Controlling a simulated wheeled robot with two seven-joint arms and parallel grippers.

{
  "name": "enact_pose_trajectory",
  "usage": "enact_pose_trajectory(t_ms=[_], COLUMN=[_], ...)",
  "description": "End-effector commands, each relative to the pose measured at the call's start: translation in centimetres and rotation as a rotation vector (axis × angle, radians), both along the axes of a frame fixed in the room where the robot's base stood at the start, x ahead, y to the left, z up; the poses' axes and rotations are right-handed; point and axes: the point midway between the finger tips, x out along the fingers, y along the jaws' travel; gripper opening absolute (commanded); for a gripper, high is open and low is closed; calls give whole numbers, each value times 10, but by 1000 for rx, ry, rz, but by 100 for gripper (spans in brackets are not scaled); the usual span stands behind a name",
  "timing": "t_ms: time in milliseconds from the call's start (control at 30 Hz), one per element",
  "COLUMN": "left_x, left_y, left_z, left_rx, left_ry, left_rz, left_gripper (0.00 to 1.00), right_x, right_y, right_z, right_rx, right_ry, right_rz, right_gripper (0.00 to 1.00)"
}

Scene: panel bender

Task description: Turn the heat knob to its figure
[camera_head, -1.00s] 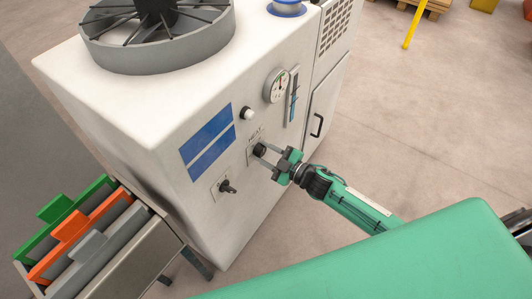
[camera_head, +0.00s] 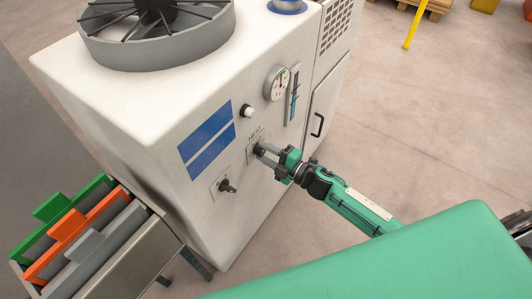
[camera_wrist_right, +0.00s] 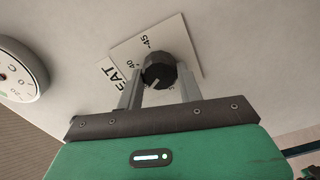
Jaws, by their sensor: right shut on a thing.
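The black heat knob (camera_head: 259,149) sits on a pale plate on the white machine's front panel, below the word HEAT. My left gripper is not in view.
A black switch (camera_head: 227,186) is below left of the knob. A white button (camera_head: 247,111), a round gauge (camera_head: 276,84) and a blue-marked slot (camera_head: 293,96) are above. A rack with green, orange and grey pieces (camera_head: 75,229) stands at left.

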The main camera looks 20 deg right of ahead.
Motion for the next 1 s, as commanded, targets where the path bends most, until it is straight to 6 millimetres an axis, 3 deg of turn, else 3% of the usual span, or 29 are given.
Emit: enact_pose_trajectory(t_ms=[433,467,567,1000], left_x=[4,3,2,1], left_y=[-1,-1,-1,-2], left_z=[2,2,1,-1], left_rx=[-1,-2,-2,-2], left_ry=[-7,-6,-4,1], left_rz=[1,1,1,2], left_gripper=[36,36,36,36], right_x=[-1,-1,-1,-8], right_y=[0,0,0,-6], right_z=[-1,-1,-1,-2], right_rx=[-7,-7,-7,-8], right_ry=[-4,-3,-4,-3], right_rz=[1,1,0,0], right_gripper=[14,39,58,59])
